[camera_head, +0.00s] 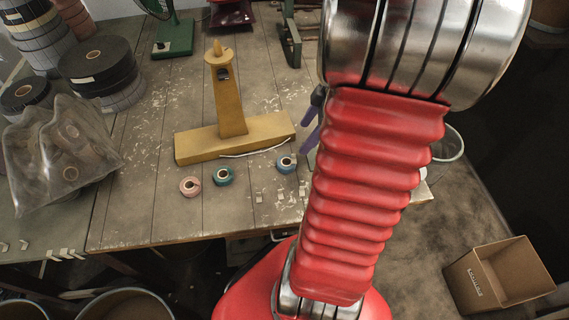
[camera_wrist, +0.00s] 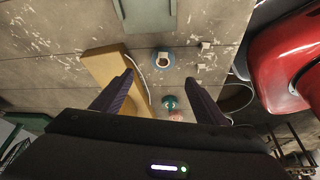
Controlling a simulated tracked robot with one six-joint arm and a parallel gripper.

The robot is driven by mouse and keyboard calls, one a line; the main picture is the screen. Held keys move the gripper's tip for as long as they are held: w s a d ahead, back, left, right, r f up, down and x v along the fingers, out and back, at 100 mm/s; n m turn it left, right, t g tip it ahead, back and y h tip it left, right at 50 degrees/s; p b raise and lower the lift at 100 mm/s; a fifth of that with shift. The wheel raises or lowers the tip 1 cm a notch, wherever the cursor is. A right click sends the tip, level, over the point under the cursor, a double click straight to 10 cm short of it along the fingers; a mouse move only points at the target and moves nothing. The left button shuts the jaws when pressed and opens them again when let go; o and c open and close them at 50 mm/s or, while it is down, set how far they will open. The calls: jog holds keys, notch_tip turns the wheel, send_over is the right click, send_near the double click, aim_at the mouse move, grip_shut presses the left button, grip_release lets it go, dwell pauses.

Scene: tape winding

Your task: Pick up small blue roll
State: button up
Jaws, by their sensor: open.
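The small blue roll (camera_head: 279,164) lies on the wooden table, right of a green roll (camera_head: 215,177) and a pink roll (camera_head: 182,187). In the wrist view, the blue roll (camera_wrist: 163,68) appears just beyond my fingertips, within the span of the gap. My gripper (camera_wrist: 159,77) is open and empty, with a finger at each side. The green roll (camera_wrist: 169,103) shows between the fingers, and the pink roll is mostly hidden by the gripper body. In the head view, only part of my gripper (camera_head: 311,132) shows behind my red arm, above and right of the blue roll.
A yellow wooden stand (camera_head: 235,138) with an upright post is behind the rolls. A white cord (camera_head: 255,153) runs along its front. A crumpled clear bag (camera_head: 60,150) and large dark rolls (camera_head: 97,68) fill the left.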

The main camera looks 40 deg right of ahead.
send_over(289, 158)
jog(key=s, duration=0.2)
jog(key=f, duration=0.7)
jog(key=shift+d, duration=0.4)
jog(key=x, duration=0.3)
jog(key=shift+a+f, duration=0.3)
jog(key=shift+x, duration=0.75)
jog(key=shift+c, duration=0.7)
jog(key=c, duration=1)
